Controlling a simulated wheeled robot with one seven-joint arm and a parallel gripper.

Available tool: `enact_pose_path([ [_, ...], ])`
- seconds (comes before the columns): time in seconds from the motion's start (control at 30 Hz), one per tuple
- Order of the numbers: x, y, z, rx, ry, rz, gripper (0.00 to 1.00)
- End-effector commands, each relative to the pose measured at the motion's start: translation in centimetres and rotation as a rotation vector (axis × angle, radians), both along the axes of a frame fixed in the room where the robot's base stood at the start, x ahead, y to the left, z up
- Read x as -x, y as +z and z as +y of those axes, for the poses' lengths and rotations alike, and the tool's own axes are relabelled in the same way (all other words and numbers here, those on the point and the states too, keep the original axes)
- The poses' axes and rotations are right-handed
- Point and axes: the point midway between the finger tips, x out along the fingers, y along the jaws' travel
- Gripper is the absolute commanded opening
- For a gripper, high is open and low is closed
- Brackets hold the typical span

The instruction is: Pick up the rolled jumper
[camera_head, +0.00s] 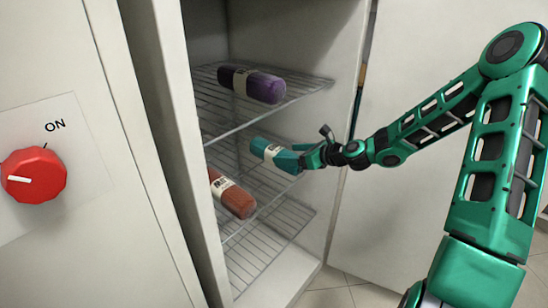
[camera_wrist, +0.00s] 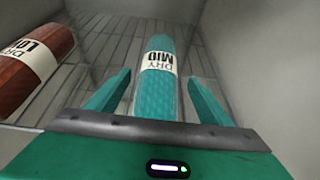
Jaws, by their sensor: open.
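Three rolled garments lie in the open cabinet, and I cannot tell by name which is the jumper. A teal roll (camera_head: 286,160) with a white label lies on a wire rack; its label reads "DRY MID" in the wrist view (camera_wrist: 156,98). My gripper (camera_head: 304,156) is open at the near end of the teal roll. In the wrist view its fingers (camera_wrist: 160,78) stand on either side of the roll, with a visible gap on each side. An orange-brown roll (camera_head: 238,203) labelled "DRY LO..." lies to the left (camera_wrist: 35,58). A purple roll (camera_head: 262,87) lies on the upper rack.
The upper wire rack (camera_head: 300,84) is above my gripper, and a lower rack (camera_head: 262,256) is beneath. The cabinet's right wall (camera_head: 338,110) is close to my gripper. A red knob (camera_head: 34,175) marked "ON" is on the left panel (camera_head: 90,120).

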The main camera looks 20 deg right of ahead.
Motion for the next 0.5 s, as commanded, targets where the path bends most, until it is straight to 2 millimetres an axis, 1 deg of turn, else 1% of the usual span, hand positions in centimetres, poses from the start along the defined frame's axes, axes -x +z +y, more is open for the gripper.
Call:
enact_pose_path([
  [0.17, -0.6, -0.4, 0.5, 0.000, 0.002, 0.001, 0.73],
  [0.5, -3.8, -2.1, 2.7, 0.000, 0.002, 0.000, 0.73],
])
